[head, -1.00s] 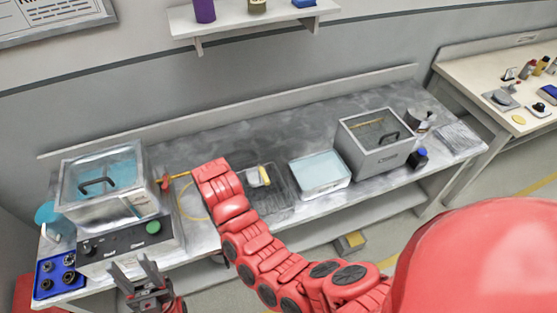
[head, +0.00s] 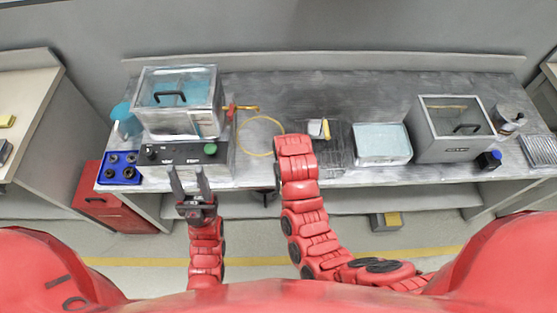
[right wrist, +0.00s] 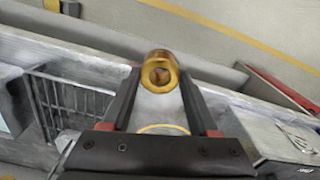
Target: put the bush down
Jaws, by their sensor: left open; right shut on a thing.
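In the right wrist view, a brass-coloured hollow bush (right wrist: 160,71) is held between the fingertips of my right gripper (right wrist: 160,80), its open bore facing the camera. In the head view my right arm reaches over the front of the bench, and its own links hide the gripper and bush. A thin yellow ring (head: 262,137) lies on the bench just left of that arm; part of it shows below the bush in the right wrist view (right wrist: 162,129). My left gripper (head: 190,172) is open and empty, in front of the bench's left part.
A glass-lidded bath (head: 178,103) stands on the left, beside a blue tray (head: 121,184) of several dark round parts. A wire rack (head: 340,145), a pale tray (head: 382,144) and a lidded metal box (head: 448,149) stand to the right. Bare bench lies behind the rack.

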